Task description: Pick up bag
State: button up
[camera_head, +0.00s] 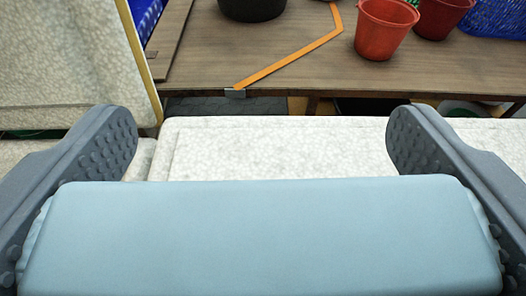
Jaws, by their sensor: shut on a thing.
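A light blue bag (260,238), smooth and block-shaped, fills the lower part of the view. My gripper (262,145) has one dark grey, studded finger on each side of the bag. The fingers press against the bag's left and right ends, and their tips reach past its far edge. The near part of the bag is cut off by the bottom of the picture. What is under the bag is hidden.
Beyond the bag lies a pale mottled surface (280,145), with a similar upright panel (75,55) at left. Behind is a brown wooden table (230,45) holding red buckets (384,28), a black container (252,8) and an orange folding ruler (295,58). Blue baskets (497,18) stand at the edges.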

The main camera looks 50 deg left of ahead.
jog(key=s+d+r+b, duration=0.1)
jog(key=s+d, duration=0.3)
jog(key=s, duration=0.8)
jog(key=shift+r+b, duration=0.25)
jog(key=shift+b, duration=0.05)
jog(key=shift+d, duration=0.15)
